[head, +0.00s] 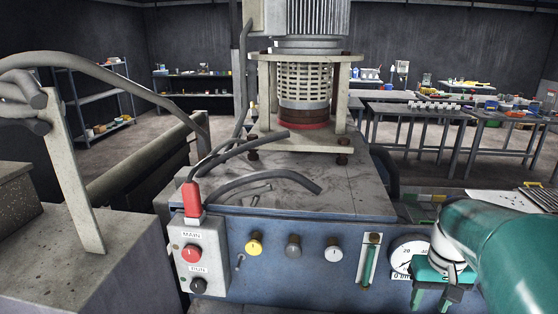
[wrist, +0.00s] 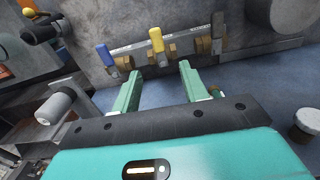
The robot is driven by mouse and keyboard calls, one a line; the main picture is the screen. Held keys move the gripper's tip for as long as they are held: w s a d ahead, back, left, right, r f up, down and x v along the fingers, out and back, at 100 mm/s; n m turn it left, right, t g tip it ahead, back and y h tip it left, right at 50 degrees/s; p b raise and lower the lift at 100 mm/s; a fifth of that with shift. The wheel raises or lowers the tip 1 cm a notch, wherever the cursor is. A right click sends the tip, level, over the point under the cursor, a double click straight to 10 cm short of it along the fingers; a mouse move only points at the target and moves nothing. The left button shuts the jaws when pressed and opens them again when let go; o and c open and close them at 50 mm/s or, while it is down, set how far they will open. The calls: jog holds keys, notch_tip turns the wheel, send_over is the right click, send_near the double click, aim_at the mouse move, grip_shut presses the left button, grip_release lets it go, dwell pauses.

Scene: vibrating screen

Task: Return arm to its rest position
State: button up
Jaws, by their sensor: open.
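My gripper (head: 432,298) is at the lower right of the head view, at the end of my green arm, in front of the blue control panel (head: 310,258) beside a round gauge (head: 405,255). In the wrist view my gripper (wrist: 160,80) shows two green fingers spread apart with nothing between them. Beyond the fingertips is a row of valves with a blue handle (wrist: 103,55), a yellow handle (wrist: 156,40) and a dark grey handle (wrist: 218,28). I cannot tell whether the fingers touch anything.
The panel carries a red button (head: 192,253), a black button (head: 198,285), a yellow knob (head: 254,246) and grey knobs. A motor on a frame (head: 305,85) stands on the machine top with loose hoses. Tables (head: 430,112) and shelves stand behind.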

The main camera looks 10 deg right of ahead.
jog(key=s+a+r+n+t, duration=0.1)
jog(key=s+a+r+t, duration=0.1)
jog(key=a, duration=0.9)
jog(key=s+a+r+n+t, duration=0.2)
jog(key=s+a+r+t, duration=0.1)
jog(key=a, duration=0.8)
jog(key=shift+a+n+t, duration=0.2)
jog(key=shift+n+t, duration=0.1)
jog(key=shift+c, duration=0.8)
jog(key=shift+d, duration=0.2)
